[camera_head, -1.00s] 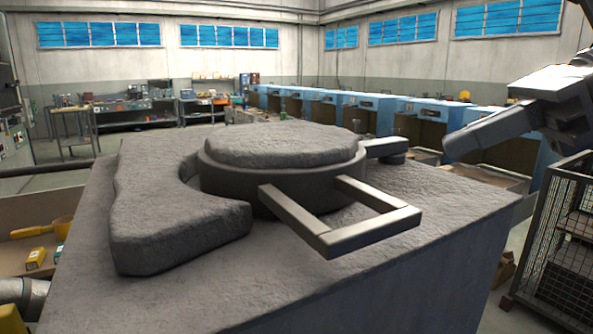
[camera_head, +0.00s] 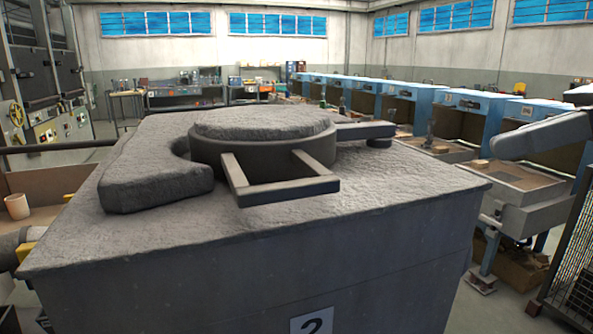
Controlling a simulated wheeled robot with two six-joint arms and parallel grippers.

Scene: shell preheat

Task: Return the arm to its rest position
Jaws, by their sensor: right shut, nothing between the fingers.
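My right gripper (camera_head: 508,143) shows at the right edge of the head view, shut and empty. It is in the air beyond the right side of the grey furnace block and touches nothing there. The rest of my right arm is mostly out of the picture. My left gripper is not in view. The furnace block (camera_head: 250,262) stands in the middle, with a round lid (camera_head: 262,122) seated in its ring on top. A U-shaped handle (camera_head: 287,192) sticks out from the ring toward me.
A curved stone slab (camera_head: 155,178) lies left of the lid. A wire mesh cage (camera_head: 575,270) stands at the lower right. Blue booths (camera_head: 460,101) line the right wall. A brown bin with a cup (camera_head: 17,206) is at the left. Open floor shows between block and cage.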

